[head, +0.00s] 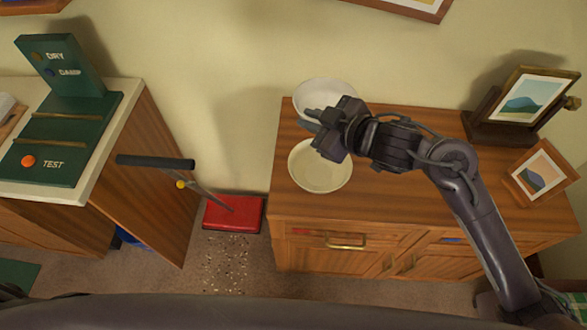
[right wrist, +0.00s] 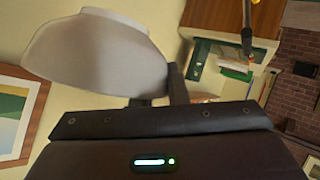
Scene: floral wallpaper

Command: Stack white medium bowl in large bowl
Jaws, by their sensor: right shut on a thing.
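A white bowl (head: 325,92) is in my right gripper (head: 311,119), which is shut on its near rim. The bowl appears raised near the wall at the back left of the wooden cabinet. In the right wrist view the white bowl (right wrist: 100,55) fills the upper left, beside a dark finger of my right gripper (right wrist: 160,95). A cream bowl (head: 320,168) sits on the cabinet top, open side up, just in front of the held bowl; its inside looks empty. The gripper hides part of its back rim. My left gripper is not in view.
The wooden cabinet (head: 400,205) has framed pictures (head: 525,103) (head: 541,174) at its right end. Left of it, a red box with a dark handle (head: 233,213) stands on the floor. A counter with a green test device (head: 60,135) is farther left.

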